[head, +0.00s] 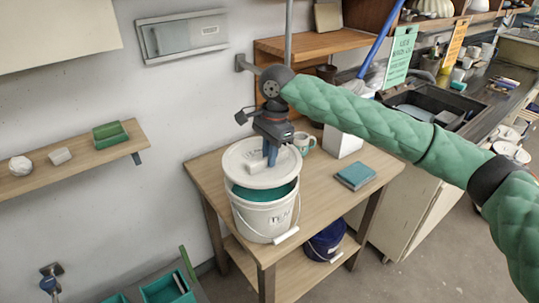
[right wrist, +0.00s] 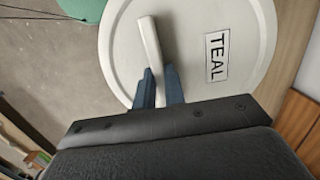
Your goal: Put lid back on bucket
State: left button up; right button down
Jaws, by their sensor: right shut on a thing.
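A white bucket (head: 262,212) of teal glaze stands on the small wooden table (head: 318,205), its wire handle hanging at the front. A round white lid (head: 240,161) is above the bucket's mouth, and teal glaze shows in the gap below it. My right gripper (head: 271,158) points down and is shut on the lid's raised grip. The right wrist view shows the lid (right wrist: 190,35) with a "TEAL" label, and the blue fingers (right wrist: 160,85) on either side of the white bar grip. My left gripper is not in view.
A teal book (head: 355,175) and a mug (head: 304,143) stand on the same table, right of the bucket. A dark blue bucket (head: 325,240) is on the lower shelf. A wall shelf (head: 70,160) is at the left. The table's front right is clear.

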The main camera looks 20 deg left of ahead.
aim_at(269, 169)
jog(key=shift+s+f+b, duration=0.1)
jog(key=shift+f+b, duration=0.35)
jog(key=shift+f, duration=0.15)
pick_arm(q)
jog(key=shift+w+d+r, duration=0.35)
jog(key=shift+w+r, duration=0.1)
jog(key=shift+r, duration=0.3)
pick_arm(e)
jog(key=shift+f, duration=1)
pick_arm(q)
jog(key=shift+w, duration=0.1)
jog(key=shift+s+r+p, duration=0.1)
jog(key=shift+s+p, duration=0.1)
jog(key=shift+p, duration=0.1)
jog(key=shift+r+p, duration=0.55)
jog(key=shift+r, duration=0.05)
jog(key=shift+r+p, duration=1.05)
pick_arm(e)
jog(key=shift+f, duration=0.7)
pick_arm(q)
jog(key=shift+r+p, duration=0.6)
pick_arm(e)
jog(key=shift+f, duration=0.15)
